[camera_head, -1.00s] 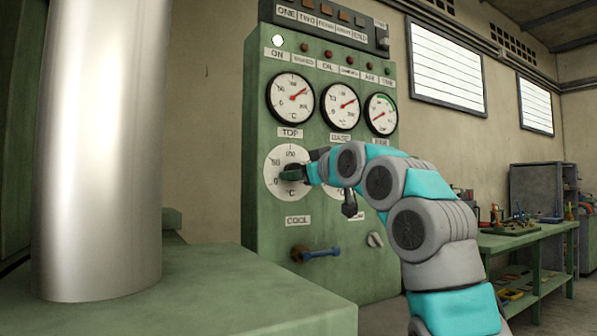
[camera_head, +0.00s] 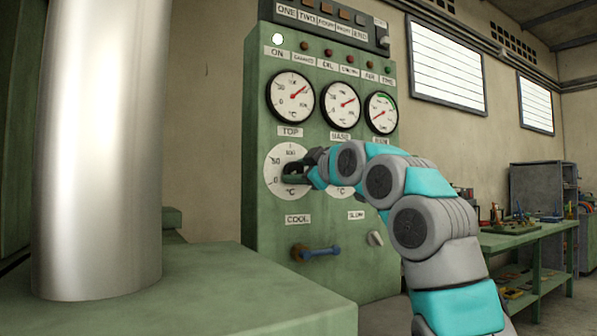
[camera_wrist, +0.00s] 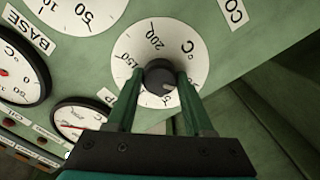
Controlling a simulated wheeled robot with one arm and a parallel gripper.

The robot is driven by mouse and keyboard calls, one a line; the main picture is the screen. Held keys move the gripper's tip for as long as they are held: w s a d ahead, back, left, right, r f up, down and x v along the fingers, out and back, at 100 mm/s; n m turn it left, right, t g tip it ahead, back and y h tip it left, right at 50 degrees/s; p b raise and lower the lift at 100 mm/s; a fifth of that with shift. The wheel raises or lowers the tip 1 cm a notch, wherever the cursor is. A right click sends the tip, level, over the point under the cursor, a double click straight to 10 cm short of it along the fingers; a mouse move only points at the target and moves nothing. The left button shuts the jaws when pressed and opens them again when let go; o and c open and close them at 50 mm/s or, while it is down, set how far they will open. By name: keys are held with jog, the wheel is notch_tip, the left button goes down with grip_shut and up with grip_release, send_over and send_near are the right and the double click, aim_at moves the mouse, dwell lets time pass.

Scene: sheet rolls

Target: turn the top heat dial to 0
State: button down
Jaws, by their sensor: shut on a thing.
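The top heat dial (camera_head: 268,186) is a white disc with a dark knob, on the green panel below the TOP label. It also shows in the wrist view (camera_wrist: 133,48), with 200 and 150 readable. The dark round knob (camera_wrist: 160,76) sits at its middle. My gripper (camera_wrist: 158,78) has one green finger on each side of the knob and is shut on it. A faint light mark on the knob points to the lower right in the wrist view. The 0 end of the scale there is partly hidden by my fingers. In the head view my gripper (camera_head: 292,170) covers the knob.
Three round gauges stand above, the leftmost gauge (camera_head: 290,97) over the top dial. The base dial is mostly behind my arm. A blue-handled lever (camera_head: 318,252) and a small pale knob (camera_head: 375,238) sit lower on the panel. A green workbench (camera_head: 530,237) stands at right.

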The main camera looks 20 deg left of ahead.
jog(key=shift+c, duration=1.4)
grip_release()
jog(key=b+v, duration=0.2)
jog(key=v, duration=0.5)
jog(key=shift+s+d, duration=0.25)
jog(key=shift+d, duration=0.05)
